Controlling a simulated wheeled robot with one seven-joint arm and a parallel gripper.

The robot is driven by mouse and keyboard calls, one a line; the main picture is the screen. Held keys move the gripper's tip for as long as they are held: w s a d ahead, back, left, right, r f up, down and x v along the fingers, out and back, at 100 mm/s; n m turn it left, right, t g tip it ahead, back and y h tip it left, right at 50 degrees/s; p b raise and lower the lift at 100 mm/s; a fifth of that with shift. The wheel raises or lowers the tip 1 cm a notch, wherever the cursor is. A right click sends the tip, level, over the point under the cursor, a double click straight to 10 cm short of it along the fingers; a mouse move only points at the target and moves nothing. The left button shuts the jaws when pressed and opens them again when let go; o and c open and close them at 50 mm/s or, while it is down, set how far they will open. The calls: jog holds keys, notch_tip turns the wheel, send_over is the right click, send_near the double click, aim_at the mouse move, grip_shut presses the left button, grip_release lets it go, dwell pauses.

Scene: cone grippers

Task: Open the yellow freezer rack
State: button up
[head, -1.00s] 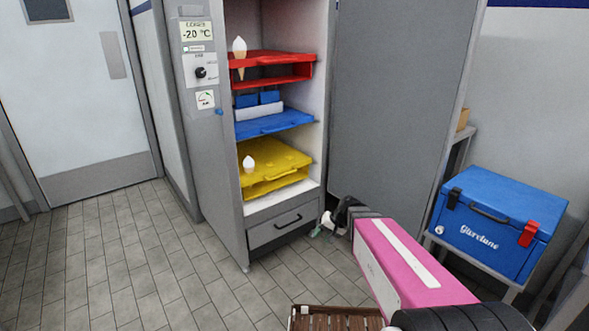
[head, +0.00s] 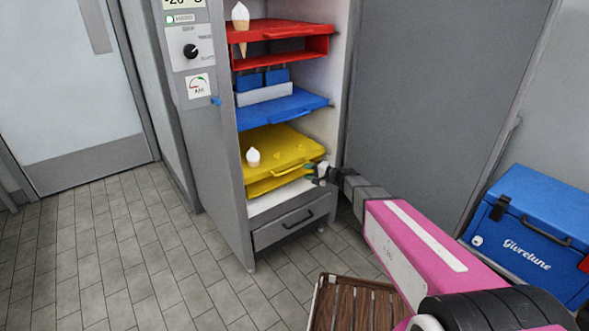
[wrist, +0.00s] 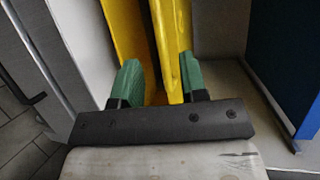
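The yellow rack (head: 285,145) sits in the open freezer cabinet, below the blue shelf. It has a lid-like upper part with a front handle and a lower part beneath. My gripper (head: 316,172) is at its front right corner. In the wrist view my gripper (wrist: 160,82) has its two green fingers apart. A yellow strip of the rack's front (wrist: 172,50) reaches in between them, close to the right finger. Whether a finger touches it, I cannot tell. A white-topped cone (head: 253,157) stands in the rack's left front.
Above are the blue shelf (head: 280,108) with blue and white boxes and the red rack (head: 290,30) with a cone. The grey freezer door (head: 430,90) stands open at right. A drawer (head: 290,222) is below, a brown slatted crate (head: 350,305) in front, a blue cooler (head: 530,235) at right.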

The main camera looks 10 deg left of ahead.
aim_at(294, 169)
jog(key=x, duration=0.8)
jog(key=shift+a, duration=0.1)
grip_shut()
